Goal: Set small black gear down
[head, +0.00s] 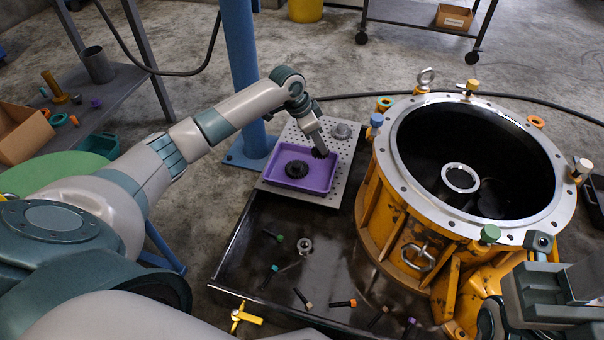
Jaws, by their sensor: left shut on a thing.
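The small black gear (320,153) is at the tips of my left gripper (318,148), which is shut on it. The gripper points down over the right part of a purple tray (325,184). The gear looks above the tray floor, but the gap is hard to judge. A larger black gear (310,178) lies flat in the left part of the tray. Grey and teal parts of my right arm show at the lower right; its fingers cannot be made out.
The tray sits on a perforated metal plate (342,162) beside a blue post (240,60). The large orange housing (395,200) rises close on the right. Several bolts lie on the dark pan (245,235) in front.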

